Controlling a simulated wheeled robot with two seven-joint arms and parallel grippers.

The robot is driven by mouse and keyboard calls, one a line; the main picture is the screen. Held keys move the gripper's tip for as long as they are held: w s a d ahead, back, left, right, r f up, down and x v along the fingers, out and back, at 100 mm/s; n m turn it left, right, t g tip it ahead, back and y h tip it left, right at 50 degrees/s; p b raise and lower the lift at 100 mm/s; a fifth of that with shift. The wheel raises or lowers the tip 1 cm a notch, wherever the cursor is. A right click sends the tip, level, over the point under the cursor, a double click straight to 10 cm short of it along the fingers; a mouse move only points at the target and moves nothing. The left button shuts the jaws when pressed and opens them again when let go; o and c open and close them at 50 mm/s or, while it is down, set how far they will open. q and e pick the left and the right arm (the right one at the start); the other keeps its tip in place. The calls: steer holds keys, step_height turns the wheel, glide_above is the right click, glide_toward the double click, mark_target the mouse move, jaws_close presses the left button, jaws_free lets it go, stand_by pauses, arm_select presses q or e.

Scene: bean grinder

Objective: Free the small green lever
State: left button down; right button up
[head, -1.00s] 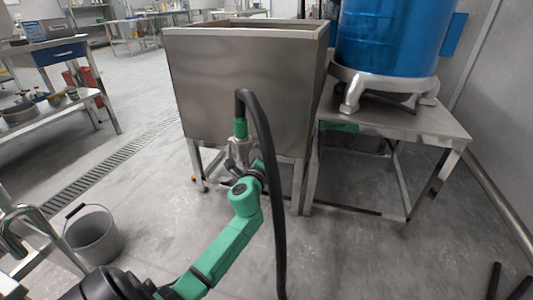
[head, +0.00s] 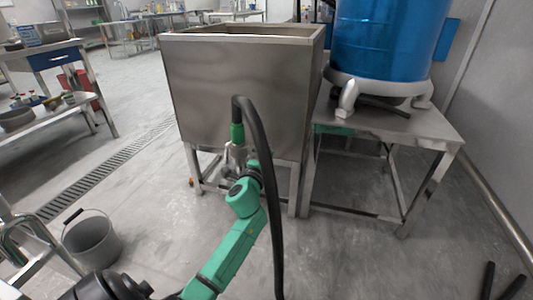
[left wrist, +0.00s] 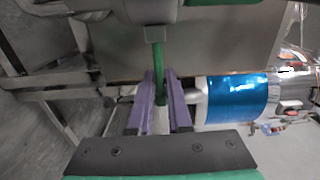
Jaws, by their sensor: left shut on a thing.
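The small green lever (left wrist: 157,60) hangs from a metal fitting (left wrist: 150,12) in the left wrist view. My left gripper (left wrist: 159,82) has its two purple fingers on either side of the lever and is shut on it. In the head view the arm reaches to the fitting under a green hose coupling (head: 237,132), low at the front of the steel tub (head: 235,90). The lever and fingertips cannot be made out there.
A black hose (head: 266,180) loops down from the coupling beside my arm. A steel table (head: 425,125) with a blue drum (head: 385,40) stands right of the tub. A grey bucket (head: 92,242) stands on the floor at left. Floor at lower right is mostly clear.

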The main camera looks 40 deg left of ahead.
arm_select(q)
steer(key=c, duration=1.1)
jaws_free()
steer(key=shift+s, duration=0.1)
steer(key=p+v, duration=0.1)
steer(key=v, duration=1.3)
steer(key=shift+s+d+p, duration=0.1)
steer(key=shift+s+p, duration=0.1)
steer(key=shift+p, duration=0.1)
